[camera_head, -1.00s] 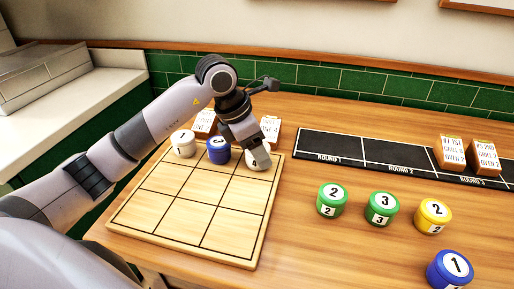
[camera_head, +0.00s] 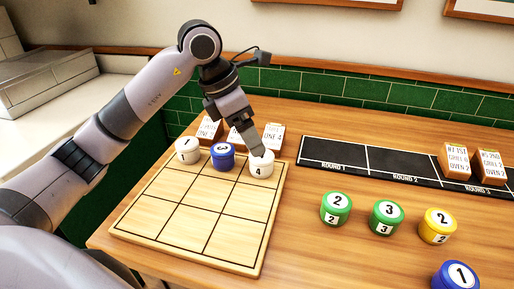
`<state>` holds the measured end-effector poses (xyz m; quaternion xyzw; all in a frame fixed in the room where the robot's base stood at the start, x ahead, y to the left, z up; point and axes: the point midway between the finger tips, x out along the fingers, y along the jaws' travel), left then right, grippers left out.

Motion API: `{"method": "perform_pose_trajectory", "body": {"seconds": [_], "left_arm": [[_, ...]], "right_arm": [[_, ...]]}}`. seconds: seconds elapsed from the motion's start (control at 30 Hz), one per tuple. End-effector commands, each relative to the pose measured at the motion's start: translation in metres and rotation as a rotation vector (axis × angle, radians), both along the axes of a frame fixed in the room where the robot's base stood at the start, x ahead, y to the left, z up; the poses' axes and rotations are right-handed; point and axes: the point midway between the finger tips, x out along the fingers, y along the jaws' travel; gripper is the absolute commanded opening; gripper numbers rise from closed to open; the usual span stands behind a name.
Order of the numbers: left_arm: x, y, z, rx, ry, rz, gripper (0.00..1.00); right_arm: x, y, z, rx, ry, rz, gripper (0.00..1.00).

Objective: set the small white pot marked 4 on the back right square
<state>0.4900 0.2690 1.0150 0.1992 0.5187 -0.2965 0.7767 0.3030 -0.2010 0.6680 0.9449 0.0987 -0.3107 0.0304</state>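The small white pot marked 4 (camera_head: 262,168) stands upright on the back right square of the wooden grid board (camera_head: 208,228). My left gripper (camera_head: 258,152) comes down from above, its fingertips at the top of this pot and overlapping its lid in the picture. The gap between the fingers does not show, so I cannot tell whether they touch the pot or are open. My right gripper is not in view.
A white pot marked 1 (camera_head: 187,151) and a blue pot (camera_head: 223,157) fill the rest of the back row. Cards (camera_head: 272,136) stand behind. Green pots (camera_head: 336,208) (camera_head: 386,218), a yellow pot (camera_head: 437,226) and a blue pot (camera_head: 456,276) stand right. The other board squares are bare.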

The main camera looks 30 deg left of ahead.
Motion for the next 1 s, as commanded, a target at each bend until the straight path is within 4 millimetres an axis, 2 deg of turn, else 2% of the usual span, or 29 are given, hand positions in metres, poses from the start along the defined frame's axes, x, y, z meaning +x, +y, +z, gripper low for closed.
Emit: {"method": "perform_pose_trajectory", "body": {"seconds": [0.1, 0.3, 1.0], "left_arm": [[-0.006, 0.006, 0.022, 0.000, -0.004, 0.001, 0.85], [-0.012, 0.011, 0.039, -0.001, -0.001, 0.000, 0.85], [-0.013, 0.011, 0.040, -0.001, 0.001, 0.000, 0.85]], "right_arm": [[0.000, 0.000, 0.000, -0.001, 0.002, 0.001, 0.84], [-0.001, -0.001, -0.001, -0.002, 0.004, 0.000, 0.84], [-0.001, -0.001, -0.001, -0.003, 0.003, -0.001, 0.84]]}}
